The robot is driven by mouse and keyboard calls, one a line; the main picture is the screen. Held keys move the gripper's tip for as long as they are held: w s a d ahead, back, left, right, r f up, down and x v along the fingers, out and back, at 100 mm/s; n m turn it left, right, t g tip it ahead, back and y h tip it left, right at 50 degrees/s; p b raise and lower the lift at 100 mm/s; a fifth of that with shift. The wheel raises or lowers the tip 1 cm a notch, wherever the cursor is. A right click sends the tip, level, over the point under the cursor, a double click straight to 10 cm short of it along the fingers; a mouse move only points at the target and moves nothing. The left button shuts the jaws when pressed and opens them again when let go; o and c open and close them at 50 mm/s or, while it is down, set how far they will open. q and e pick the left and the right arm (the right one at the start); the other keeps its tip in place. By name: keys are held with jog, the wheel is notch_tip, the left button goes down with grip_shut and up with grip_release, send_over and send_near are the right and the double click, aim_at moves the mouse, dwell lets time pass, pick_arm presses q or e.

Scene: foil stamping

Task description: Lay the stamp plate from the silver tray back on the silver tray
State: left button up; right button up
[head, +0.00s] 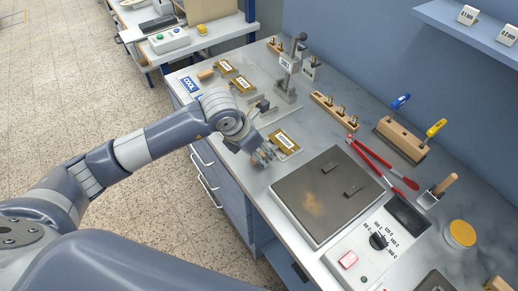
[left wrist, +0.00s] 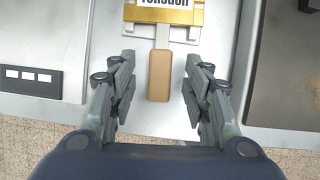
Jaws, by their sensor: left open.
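A gold stamp plate (head: 285,140) with a white label lies near the front edge of the bench. In the left wrist view the plate (left wrist: 172,15) is cut off by the top edge, and its tan handle (left wrist: 159,76) points toward me. A thin silver-grey tray (left wrist: 130,13) shows around the plate's near edge. My left gripper (head: 265,156) is just in front of the plate. In the left wrist view my left gripper (left wrist: 161,72) is open, its fingers on either side of the handle with gaps on both sides. My right gripper is not seen.
A hot plate (head: 309,222) with a dial panel stands right of the plate. Red tongs (head: 372,160) lie behind it. Two more gold plates (head: 243,84) (head: 224,67) lie to the left by a blue COOL sign (head: 189,84). A stamping stand (head: 287,85) rises behind.

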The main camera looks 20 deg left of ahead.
pick_arm(q)
jog(key=v, duration=1.2)
